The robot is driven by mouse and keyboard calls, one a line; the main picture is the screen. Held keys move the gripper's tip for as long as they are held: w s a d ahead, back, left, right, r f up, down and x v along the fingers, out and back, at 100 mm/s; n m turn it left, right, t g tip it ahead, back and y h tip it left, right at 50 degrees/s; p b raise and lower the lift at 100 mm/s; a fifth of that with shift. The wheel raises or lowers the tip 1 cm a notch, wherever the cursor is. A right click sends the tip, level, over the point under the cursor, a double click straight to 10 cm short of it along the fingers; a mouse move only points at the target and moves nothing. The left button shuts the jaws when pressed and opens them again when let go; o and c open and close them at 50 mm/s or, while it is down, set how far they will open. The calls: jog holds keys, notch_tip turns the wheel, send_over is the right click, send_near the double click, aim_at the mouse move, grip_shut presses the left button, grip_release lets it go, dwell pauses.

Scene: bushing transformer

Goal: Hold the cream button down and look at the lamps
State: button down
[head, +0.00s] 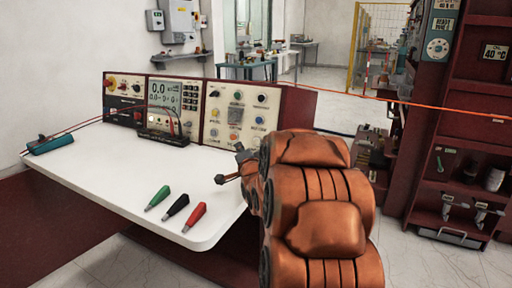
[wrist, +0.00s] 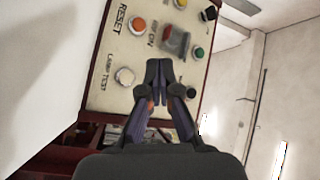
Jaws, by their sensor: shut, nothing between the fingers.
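The cream button (wrist: 125,76) sits on the beige panel face in the wrist view, with the words LAMP TEST beside it. My gripper (wrist: 158,68) is shut and empty. Its fingertips show to the right of the cream button, over the panel; I cannot tell how far off the face they are. An orange round part (wrist: 138,26) by the word RESET, a yellow one (wrist: 194,5) and a green one (wrist: 199,52) also show; I cannot tell whether any is lit. In the head view the panel (head: 237,118) stands at the back of the white table.
My orange arm covers the table's right end in the head view. Green, black and red plugs (head: 176,206) lie on the white table (head: 110,165). A black test device (head: 163,136) stands before the meter panel. A teal clamp (head: 50,143) lies at the left edge.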

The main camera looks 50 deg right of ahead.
aim_at(254, 144)
jog(key=d, duration=0.2)
jog(key=w+d+f, duration=0.1)
jog(key=d, duration=0.2)
jog(key=shift+w+d+f+p, duration=0.25)
jog(key=shift+w+d+p, duration=0.35)
jog(key=shift+d+p, duration=0.1)
jog(key=shift+d, duration=0.3)
jog(key=shift+w+d+f, duration=0.15)
jog(key=shift+d+f, duration=0.15)
jog(key=shift+d, duration=0.25)
jog(key=shift+d+p, duration=0.2)
jog(key=shift+p, duration=0.2)
dwell(0.4)
jog(key=shift+w+d+f, duration=0.1)
jog(key=shift+d, duration=0.1)
jog(key=shift+w+d+p, duration=0.15)
jog(key=shift+d+p, duration=0.3)
dwell(0.9)
jog(key=shift+a, duration=0.2)
dwell(0.8)
jog(key=shift+s+a, duration=0.25)
jog(key=shift+a, duration=0.4)
